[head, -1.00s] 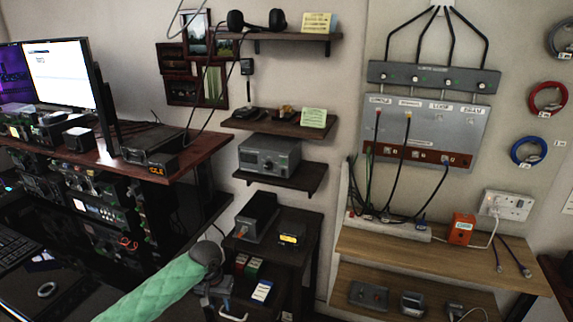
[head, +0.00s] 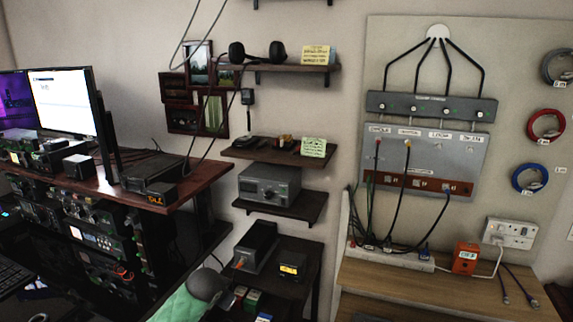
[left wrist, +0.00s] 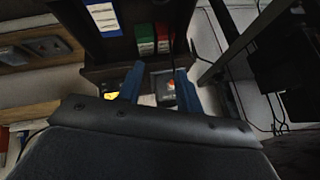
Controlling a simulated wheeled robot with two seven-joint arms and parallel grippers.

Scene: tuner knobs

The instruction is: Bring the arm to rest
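My left arm (head: 186,302), in a green quilted sleeve with a dark grey joint, shows at the bottom of the head view, in front of the lower shelves. Its gripper is below the head picture. In the left wrist view my left gripper (left wrist: 160,86) has two blue fingers set apart with no object held between them; a black box with an orange mark shows beyond the gap. My right gripper is in neither view. The grey tuner with knobs (head: 269,184) stands on a wall shelf, away from the arm.
A black box (head: 257,245) and a yellow-marked device (head: 291,267) sit on the low shelf beyond my arm. A desk (head: 190,185) with a monitor (head: 66,98) is at left. A wooden bench (head: 400,285) with an orange box (head: 466,258) is at right.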

